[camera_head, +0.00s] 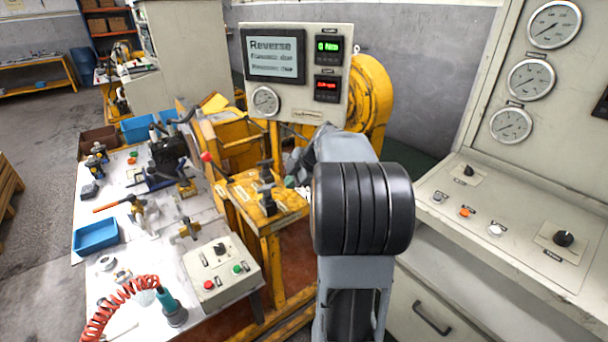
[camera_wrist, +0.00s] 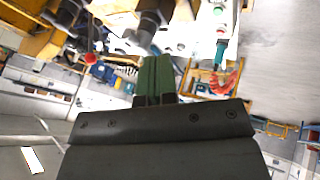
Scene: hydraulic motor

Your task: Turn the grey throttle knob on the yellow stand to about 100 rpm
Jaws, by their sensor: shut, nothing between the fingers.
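The yellow stand (camera_head: 243,190) is left of my arm in the head view, with dark fittings (camera_head: 267,190) on its top. I cannot clearly pick out the grey throttle knob; a dark grey cylinder (camera_wrist: 148,25) lies just beyond my fingertips in the wrist view and may be part of it. My gripper (camera_wrist: 155,62) is shut, its green fingers together and empty. In the head view it is mostly hidden behind my arm, close to the stand's top. Contact cannot be told. The red readout (camera_head: 327,88) on the panel is too small to read surely.
A panel (camera_head: 296,30) stands behind, its screen (camera_head: 273,55) reading "Reverse" and its green readout (camera_head: 328,46) about 0 Nm. A red ball lever (camera_head: 207,156) sticks up beside the stand. A cluttered bench (camera_head: 150,235) is left; a gauge console (camera_head: 520,215) is right.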

